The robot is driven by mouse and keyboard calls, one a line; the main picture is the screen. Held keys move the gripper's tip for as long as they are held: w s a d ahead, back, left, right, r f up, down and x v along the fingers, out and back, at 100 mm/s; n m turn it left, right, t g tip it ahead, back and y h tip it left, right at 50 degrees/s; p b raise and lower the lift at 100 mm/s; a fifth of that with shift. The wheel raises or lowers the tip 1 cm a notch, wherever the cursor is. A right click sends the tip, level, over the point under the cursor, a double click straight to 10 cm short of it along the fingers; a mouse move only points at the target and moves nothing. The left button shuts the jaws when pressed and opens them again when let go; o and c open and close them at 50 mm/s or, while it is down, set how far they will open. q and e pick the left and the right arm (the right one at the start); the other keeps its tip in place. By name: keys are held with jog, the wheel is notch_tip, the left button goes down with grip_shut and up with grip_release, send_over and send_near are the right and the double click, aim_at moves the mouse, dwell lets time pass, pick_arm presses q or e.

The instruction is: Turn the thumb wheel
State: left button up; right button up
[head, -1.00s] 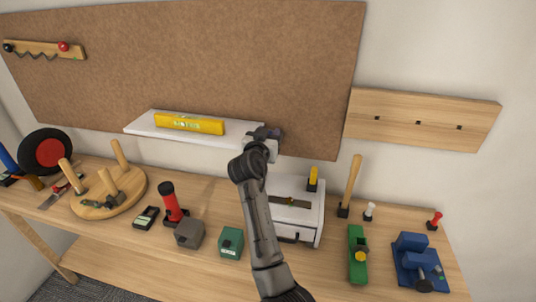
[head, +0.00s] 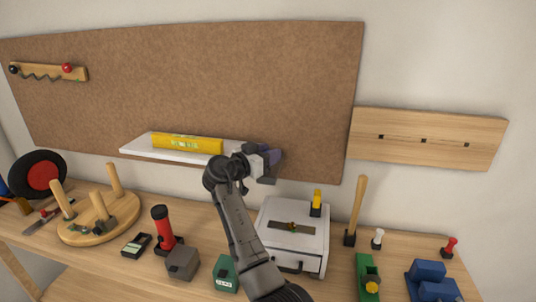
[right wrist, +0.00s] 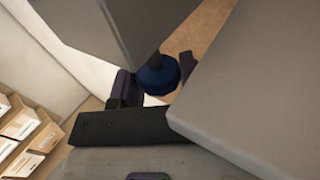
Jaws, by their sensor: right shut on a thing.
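My right gripper (head: 258,162) is raised in front of the board, at the right end of the white shelf. In the right wrist view its two grey fingers (right wrist: 165,92) frame a dark blue round wheel (right wrist: 157,76) on a dark stem. They are shut on this wheel, though the contact is partly hidden. Dark purple parts (right wrist: 122,92) lie around the wheel. In the head view a purple-grey body (head: 272,157) shows just beyond the fingers, and the wheel itself is hidden. My left gripper is in neither current view.
A yellow level (head: 187,143) lies on the white shelf (head: 135,151), left of my gripper. Below stand a white drawer box (head: 315,244), a wooden-handled tool (head: 358,208), a red flashlight (head: 162,228) and a peg board (head: 75,232). The bare wooden rack (head: 450,132) is at right.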

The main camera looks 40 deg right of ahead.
jog(key=shift+d+f, duration=0.1)
jog(key=shift+f, duration=0.45)
jog(key=o, duration=0.9)
jog(key=shift+r, duration=0.15)
jog(key=shift+c, duration=0.2)
jog(key=shift+r, duration=0.2)
jog(key=shift+a, duration=0.3)
jog(key=s+a+p, duration=0.1)
jog(key=a, duration=1.2)
jog(key=shift+f, duration=0.2)
